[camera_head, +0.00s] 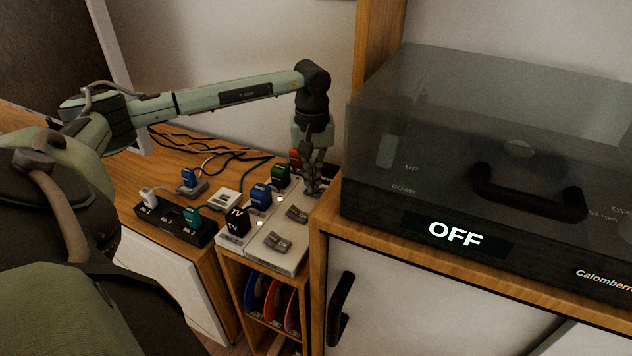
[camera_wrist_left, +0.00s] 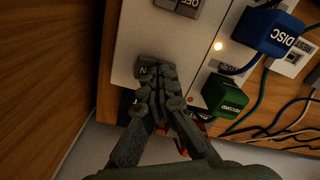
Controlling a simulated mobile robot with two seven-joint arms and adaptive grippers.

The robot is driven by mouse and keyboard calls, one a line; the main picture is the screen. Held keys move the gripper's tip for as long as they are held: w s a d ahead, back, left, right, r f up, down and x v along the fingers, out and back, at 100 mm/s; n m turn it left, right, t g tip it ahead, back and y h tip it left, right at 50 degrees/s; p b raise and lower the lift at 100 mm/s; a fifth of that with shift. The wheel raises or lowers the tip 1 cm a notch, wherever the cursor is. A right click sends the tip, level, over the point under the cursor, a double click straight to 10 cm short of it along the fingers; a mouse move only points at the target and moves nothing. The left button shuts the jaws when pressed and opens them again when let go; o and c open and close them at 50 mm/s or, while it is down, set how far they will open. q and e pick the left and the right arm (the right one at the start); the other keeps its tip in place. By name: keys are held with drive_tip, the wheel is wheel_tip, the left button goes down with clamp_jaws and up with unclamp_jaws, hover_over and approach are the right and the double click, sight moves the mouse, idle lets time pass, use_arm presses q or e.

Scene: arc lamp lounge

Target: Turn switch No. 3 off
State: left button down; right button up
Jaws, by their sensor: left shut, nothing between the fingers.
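A light grey switch strip (camera_head: 290,257) lies on the wooden cabinet, with a row of dark rocker switches. The near switch (camera_head: 277,241) and the middle switch (camera_head: 297,213) are clear of the gripper. My left gripper (camera_head: 312,190) points down at the far end of the strip, shut and empty. In the left wrist view its fingertips (camera_wrist_left: 160,78) lie over the far switch (camera_wrist_left: 147,70) and hide most of it. I cannot tell whether they touch, nor which way that switch is tipped. No number is readable on the switches.
Plugs stand along the strip: black TV (camera_head: 235,222), blue DISC (camera_wrist_left: 268,32), green RECORD (camera_wrist_left: 225,95). A black socket block (camera_head: 168,222) and loose cables lie left. A lidded record player (camera_head: 430,205) showing OFF stands close to the strip's right.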

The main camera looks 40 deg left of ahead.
use_arm(q)
drive_tip(key=shift+s+f, duration=0.1)
drive_tip(key=shift+f, duration=0.05)
drive_tip(key=shift+r+p, duration=2.35)
drive_tip(key=shift+r, duration=1.15)
